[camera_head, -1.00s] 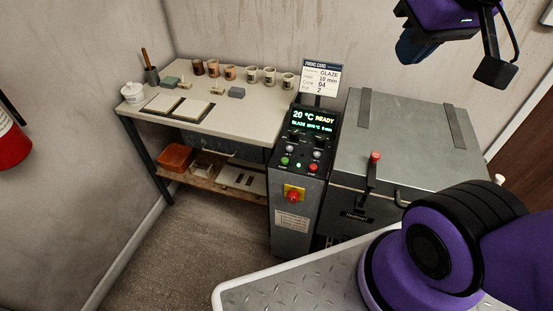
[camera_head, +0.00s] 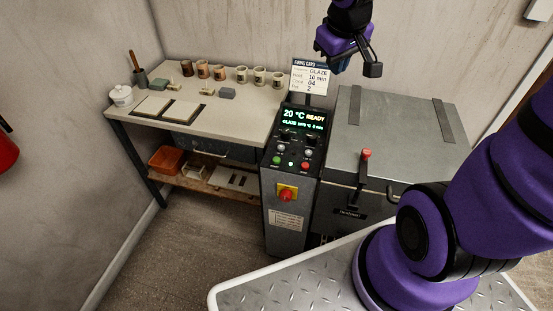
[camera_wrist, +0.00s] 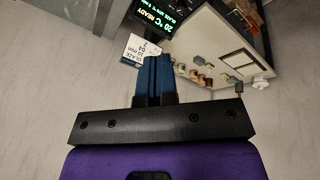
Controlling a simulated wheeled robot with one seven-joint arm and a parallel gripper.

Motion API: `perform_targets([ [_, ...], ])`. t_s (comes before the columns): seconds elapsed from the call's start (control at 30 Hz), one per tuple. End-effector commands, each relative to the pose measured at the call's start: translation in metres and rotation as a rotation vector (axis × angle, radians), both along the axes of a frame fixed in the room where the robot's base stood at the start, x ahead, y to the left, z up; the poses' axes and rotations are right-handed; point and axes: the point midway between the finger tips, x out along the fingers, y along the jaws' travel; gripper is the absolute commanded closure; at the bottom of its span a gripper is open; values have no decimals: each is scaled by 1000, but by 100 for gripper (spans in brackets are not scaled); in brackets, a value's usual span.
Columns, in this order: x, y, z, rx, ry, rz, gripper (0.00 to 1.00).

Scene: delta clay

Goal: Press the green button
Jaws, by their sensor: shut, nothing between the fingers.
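The green button (camera_head: 276,160) sits at the left of the button row on the grey control column, below a lit display (camera_head: 303,119) reading 20 °C READY. A red button (camera_head: 305,166) is at the right of the same row. My gripper (camera_head: 341,64) is high up, above and to the right of the control column, well apart from the green button. In the wrist view its blue fingers (camera_wrist: 153,62) are together and empty. The display also shows upside down in the wrist view (camera_wrist: 160,15); the green button is not visible there.
A firing card (camera_head: 310,77) stands up behind the control column. A grey lidded kiln (camera_head: 395,130) is to the right, with a red-knobbed lever (camera_head: 366,155). A red knob (camera_head: 287,194) is on the column front. A worktable (camera_head: 235,118) with several cups is left.

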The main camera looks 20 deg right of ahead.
Motion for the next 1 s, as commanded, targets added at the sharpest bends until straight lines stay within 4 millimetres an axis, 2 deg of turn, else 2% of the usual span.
perform_targets([
  [0.03,10,-2,-15,5,21,12,100],
  [0.2,40,-2,-61,37,55,71,100],
  [0.6,88,14,-170,239,81,195,100],
  [0.8,103,32,-216,396,53,232,100],
  [1.0,117,54,-249,577,-8,246,100],
])
